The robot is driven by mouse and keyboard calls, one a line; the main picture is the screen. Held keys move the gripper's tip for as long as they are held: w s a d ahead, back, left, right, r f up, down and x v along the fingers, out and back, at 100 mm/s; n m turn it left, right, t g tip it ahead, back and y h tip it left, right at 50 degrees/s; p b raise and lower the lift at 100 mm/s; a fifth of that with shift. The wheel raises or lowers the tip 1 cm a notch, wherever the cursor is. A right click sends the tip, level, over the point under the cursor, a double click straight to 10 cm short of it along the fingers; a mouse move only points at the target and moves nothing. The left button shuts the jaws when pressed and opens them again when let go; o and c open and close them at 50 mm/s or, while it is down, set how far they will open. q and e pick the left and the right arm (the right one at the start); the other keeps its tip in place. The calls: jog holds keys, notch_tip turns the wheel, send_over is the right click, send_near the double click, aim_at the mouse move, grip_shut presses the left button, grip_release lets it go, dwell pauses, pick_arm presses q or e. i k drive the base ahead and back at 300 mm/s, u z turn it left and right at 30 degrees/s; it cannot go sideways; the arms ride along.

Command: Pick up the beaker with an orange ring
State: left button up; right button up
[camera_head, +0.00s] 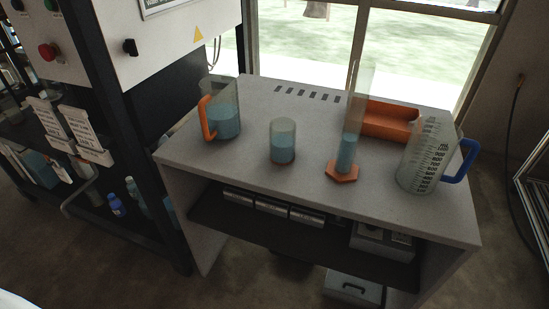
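On the grey bench (330,205) stand several clear vessels. At the left is a beaker with an orange ring-like handle (225,117), upright and part full of blue liquid. A tall cylinder (347,153) with blue liquid stands on an orange base (341,175). At the right is a graduated jug (424,158) with a blue handle (463,162); it looks empty. Neither of my grippers is in view.
An orange open box (388,122) sits at the bench's back, behind the cylinder. A dark lower shelf (320,235) holds metal boxes. A dark rack with a white control panel (160,35) stands close at the left. The bench's front strip is clear.

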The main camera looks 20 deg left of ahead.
aim_at(283, 129)
jog(key=u, duration=1.5)
jog(key=i, duration=0.95)
jog(key=z, duration=0.35)
